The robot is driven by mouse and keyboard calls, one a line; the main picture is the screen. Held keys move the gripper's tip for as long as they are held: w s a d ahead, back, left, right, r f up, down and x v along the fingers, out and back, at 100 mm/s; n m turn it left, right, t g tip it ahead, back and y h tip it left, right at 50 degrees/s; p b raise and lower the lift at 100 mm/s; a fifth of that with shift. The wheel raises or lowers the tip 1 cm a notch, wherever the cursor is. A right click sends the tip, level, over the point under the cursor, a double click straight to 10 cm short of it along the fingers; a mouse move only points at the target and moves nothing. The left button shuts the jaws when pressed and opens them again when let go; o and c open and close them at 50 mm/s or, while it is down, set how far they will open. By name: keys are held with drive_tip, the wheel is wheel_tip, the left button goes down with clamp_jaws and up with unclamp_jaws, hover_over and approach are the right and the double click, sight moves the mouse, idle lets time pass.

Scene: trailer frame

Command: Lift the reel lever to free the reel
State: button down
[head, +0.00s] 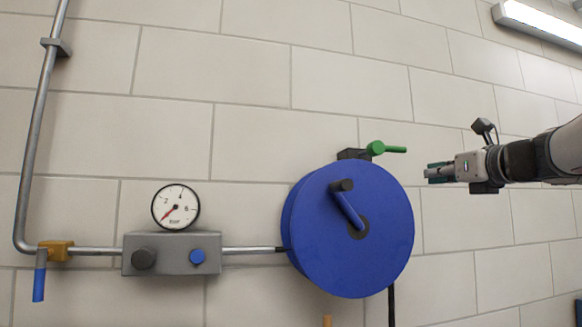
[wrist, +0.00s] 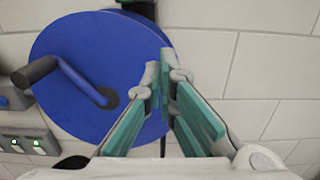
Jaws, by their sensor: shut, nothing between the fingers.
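The blue reel (head: 345,235) hangs on the wall in the head view. A green lever (head: 390,149) sticks out to the right, roughly level, from a dark block (head: 354,154) at the reel's top. My gripper (head: 430,173) is right of the reel, a little lower than the lever's end and apart from it in the picture. Its fingers are shut with nothing between them. In the wrist view the fingertips (wrist: 160,72) overlap the right edge of the reel (wrist: 85,60). I cannot make out the green lever clearly there.
A crank (head: 348,205) stands out from the reel's face. Left of the reel are a grey box (head: 172,253), a round gauge (head: 176,207) and a pipe (head: 35,150) with a blue-handled valve (head: 40,272).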

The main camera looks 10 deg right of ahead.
sight(388, 149)
drive_tip(key=shift+w, duration=0.1)
drive_tip(key=w+r+p, duration=0.3)
drive_tip(key=w+r, duration=0.1)
drive_tip(key=w, duration=0.6)
drive_tip(key=shift+w+a+r+p, duration=0.2)
drive_tip(key=shift+w+p, duration=0.05)
drive_tip(key=shift+p, duration=0.1)
